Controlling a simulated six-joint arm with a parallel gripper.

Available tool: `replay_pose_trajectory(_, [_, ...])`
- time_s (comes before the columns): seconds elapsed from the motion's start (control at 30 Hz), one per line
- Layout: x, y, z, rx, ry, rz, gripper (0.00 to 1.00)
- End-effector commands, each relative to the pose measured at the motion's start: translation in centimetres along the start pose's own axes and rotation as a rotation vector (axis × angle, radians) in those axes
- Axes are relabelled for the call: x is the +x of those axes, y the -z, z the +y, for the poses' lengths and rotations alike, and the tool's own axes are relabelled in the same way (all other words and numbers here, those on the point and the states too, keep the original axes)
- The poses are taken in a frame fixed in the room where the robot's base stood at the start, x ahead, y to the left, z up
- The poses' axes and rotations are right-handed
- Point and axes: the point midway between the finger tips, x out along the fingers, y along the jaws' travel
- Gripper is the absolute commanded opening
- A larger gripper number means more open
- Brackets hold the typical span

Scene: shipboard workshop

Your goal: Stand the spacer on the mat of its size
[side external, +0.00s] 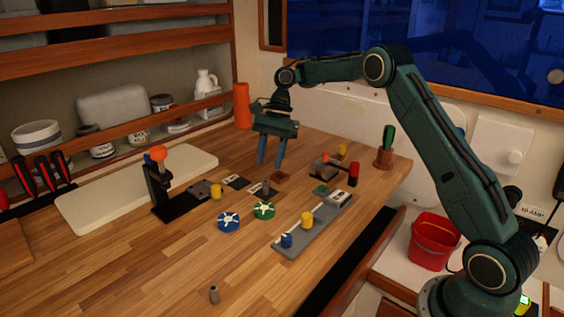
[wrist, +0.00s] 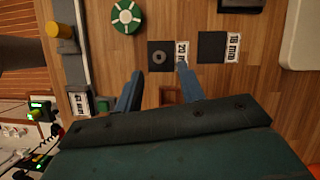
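The spacer (side external: 265,187) is a short grey cylinder standing upright. From above, in the wrist view, it shows as a grey ring (wrist: 158,56) with a dark centre, on a black square mat (wrist: 152,67). My gripper (side external: 271,163) is open and empty above the table, behind the spacer. In the wrist view its blue fingers (wrist: 160,72) are apart.
A brown square (side external: 281,177) lies behind the spacer. Blue (side external: 229,222) and green (side external: 264,210) handwheels lie in front. A grey rail (side external: 292,245) carries blue and yellow knobs. A dark stand (side external: 160,190) has an orange ball.

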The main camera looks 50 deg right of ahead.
Motion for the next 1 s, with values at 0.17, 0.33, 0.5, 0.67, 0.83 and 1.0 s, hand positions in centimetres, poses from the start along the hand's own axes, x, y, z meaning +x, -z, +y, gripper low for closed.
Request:
replay_pose_trajectory(0.17, [-0.7, 0.1, 0.0, 0.001, 0.0, 0.002, 0.39])
replay_pose_trajectory(0.33, [-1.1, 0.1, 0.1, 0.0, 0.0, 0.004, 0.39])
replay_pose_trajectory(0.5, [-1.2, 0.1, 0.1, 0.0, -0.001, 0.004, 0.39])
replay_pose_trajectory(0.67, [-1.2, 0.1, 0.1, 0.0, -0.001, 0.004, 0.39])
replay_pose_trajectory(0.83, [-1.2, 0.1, 0.1, 0.0, -0.001, 0.004, 0.39])
replay_pose_trajectory(1.0, [-1.2, 0.1, 0.1, -0.002, -0.001, 0.005, 0.39])
